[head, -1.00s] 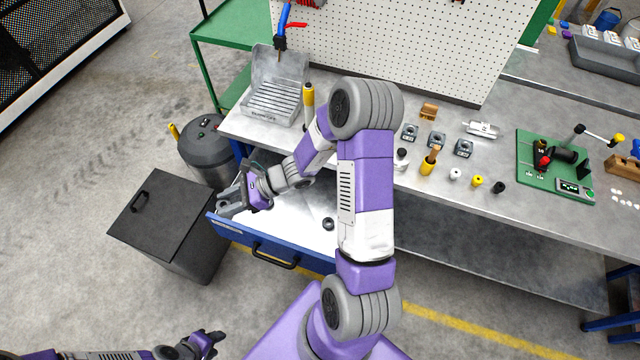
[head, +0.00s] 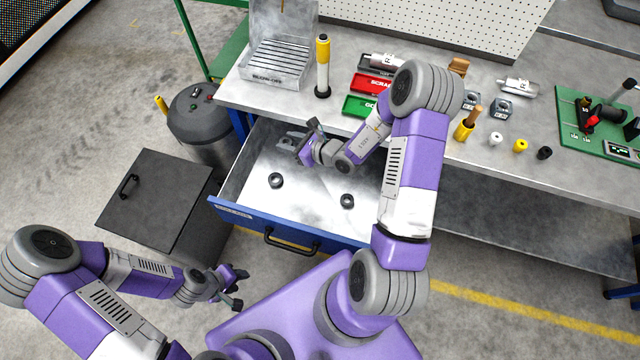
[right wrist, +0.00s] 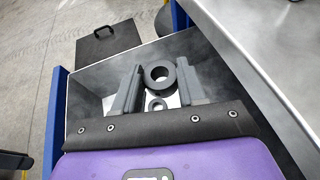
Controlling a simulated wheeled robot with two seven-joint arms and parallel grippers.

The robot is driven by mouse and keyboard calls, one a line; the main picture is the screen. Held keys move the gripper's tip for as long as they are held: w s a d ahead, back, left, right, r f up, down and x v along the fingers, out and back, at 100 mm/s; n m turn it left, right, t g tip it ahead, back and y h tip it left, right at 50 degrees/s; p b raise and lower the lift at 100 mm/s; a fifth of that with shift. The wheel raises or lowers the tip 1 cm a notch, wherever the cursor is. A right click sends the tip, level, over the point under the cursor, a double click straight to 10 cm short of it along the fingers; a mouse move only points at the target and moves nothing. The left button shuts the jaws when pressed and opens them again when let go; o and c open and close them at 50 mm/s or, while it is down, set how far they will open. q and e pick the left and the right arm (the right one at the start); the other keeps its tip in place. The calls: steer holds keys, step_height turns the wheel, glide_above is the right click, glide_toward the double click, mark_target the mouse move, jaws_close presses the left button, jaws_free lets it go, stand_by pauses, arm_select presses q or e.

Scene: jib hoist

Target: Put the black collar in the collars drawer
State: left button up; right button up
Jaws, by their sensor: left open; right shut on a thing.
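The blue drawer (head: 225,208) under the bench is pulled open; its front label is too small to read. My right gripper (head: 288,142) is over the drawer's back left part. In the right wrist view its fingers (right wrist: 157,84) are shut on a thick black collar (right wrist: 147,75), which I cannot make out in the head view. Below it, a smaller-looking ring (right wrist: 157,104) shows inside the drawer. In the head view two dark rings lie apart on the drawer floor, one at left (head: 276,174) and one at right (head: 347,194). My left gripper (head: 238,286) is open and empty, in front of the drawer.
A black lidded bin (head: 155,205) and a grey drum (head: 203,120) stand left of the drawer. The bench top (head: 300,105) overhangs the drawer's back.

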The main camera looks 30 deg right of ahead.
steer(key=d+f+m+t+h+b, duration=0.1)
steer(key=d+f+m+h+b, duration=0.3)
steer(key=f, duration=0.7)
steer(key=b, duration=0.3)
glide_above(306, 174)
steer(key=shift+n+y, duration=0.3)
steer(key=shift+n, duration=0.1)
step_height(306, 174, down, 6)
steer(key=shift+r, duration=0.1)
arm_select(q)
step_height(306, 174, down, 10)
steer(key=b, duration=0.1)
arm_select(e)
steer(key=shift+f, duration=1.95)
steer(key=shift+f, duration=0.2)
steer(key=o, duration=1.1)
steer(key=shift+o, duration=0.2)
